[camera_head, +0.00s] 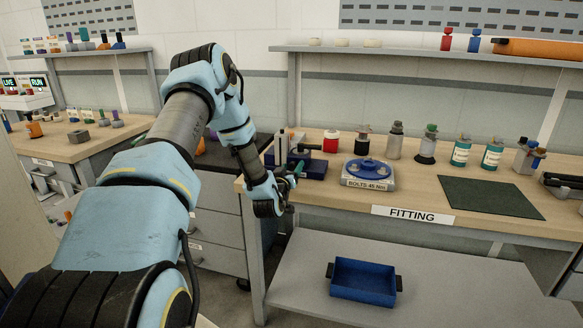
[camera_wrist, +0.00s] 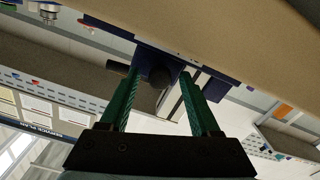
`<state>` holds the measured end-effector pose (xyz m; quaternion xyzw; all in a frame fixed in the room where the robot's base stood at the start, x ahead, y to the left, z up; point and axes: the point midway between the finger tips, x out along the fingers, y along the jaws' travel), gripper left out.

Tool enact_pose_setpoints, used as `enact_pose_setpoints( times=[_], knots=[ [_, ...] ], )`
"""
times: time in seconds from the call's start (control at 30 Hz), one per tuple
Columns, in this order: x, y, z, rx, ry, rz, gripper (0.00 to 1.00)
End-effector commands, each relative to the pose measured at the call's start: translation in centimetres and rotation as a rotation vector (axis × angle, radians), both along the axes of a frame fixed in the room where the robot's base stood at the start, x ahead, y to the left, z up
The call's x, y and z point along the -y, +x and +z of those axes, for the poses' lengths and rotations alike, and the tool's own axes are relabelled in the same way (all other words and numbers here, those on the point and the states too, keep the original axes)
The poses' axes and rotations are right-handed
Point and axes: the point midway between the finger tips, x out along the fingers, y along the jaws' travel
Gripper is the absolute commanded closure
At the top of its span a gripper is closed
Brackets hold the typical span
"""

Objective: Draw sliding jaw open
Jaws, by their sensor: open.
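The blue vise (camera_head: 312,167) with grey jaws stands at the left end of the bench marked FITTING. Its dark blue body (camera_wrist: 205,84) also shows in the wrist view, with a round black knob (camera_wrist: 160,77) and a dark bar to its left. My gripper (camera_head: 292,178) is at the bench's left front corner, close in front of the vise. In the wrist view my gripper (camera_wrist: 162,82) is open, with its two green fingers apart. The black knob appears between the fingertips; I cannot tell whether they touch it. My gripper hides part of the vise's front in the head view.
A grey block with a blue flange (camera_head: 370,172), labelled BOLTS 45 Nm, stands to the right of the vise. Jars and bottles line the bench's back. A dark green mat (camera_head: 490,197) lies at right. A blue tray (camera_head: 363,282) sits on the lower shelf.

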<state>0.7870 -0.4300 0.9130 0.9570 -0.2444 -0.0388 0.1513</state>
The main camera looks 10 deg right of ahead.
Motion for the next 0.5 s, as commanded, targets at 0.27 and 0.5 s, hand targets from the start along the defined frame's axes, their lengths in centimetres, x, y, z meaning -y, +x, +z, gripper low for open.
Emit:
enact_pose_setpoints(
  times=[0.27,0.5],
  knots=[
    [0.00,-0.02,0.00,0.000,0.000,0.000,0.52],
    [-0.02,-0.02,0.02,0.001,0.000,0.000,0.79]
  ],
)
